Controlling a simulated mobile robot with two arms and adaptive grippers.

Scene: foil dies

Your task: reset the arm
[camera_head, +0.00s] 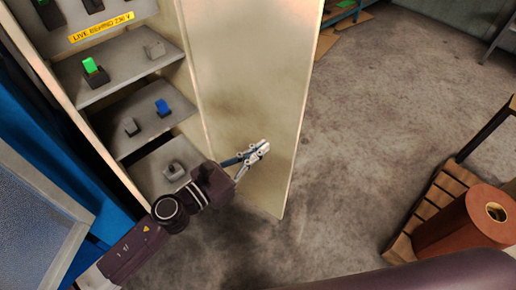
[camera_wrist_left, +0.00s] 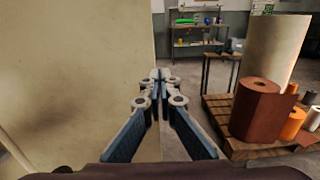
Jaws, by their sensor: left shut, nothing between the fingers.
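My left arm comes in from the lower left in the head view. Its gripper (camera_head: 262,147) is shut and empty, in front of the open beige cabinet door (camera_head: 250,85). In the left wrist view the gripper (camera_wrist_left: 159,75) shows with its fingertips together and nothing between them. The door (camera_wrist_left: 75,70) fills the left side of that view; I cannot tell whether the fingers touch it. My right gripper is in neither view.
The open cabinet has shelves with switches, including a green switch (camera_head: 90,65) and a blue switch (camera_head: 162,107), and a yellow label (camera_head: 101,27). A brown roll (camera_head: 465,228) stands on a wooden pallet (camera_head: 430,205) at right. Shelving (camera_wrist_left: 201,36) stands at the back. Floor between is clear.

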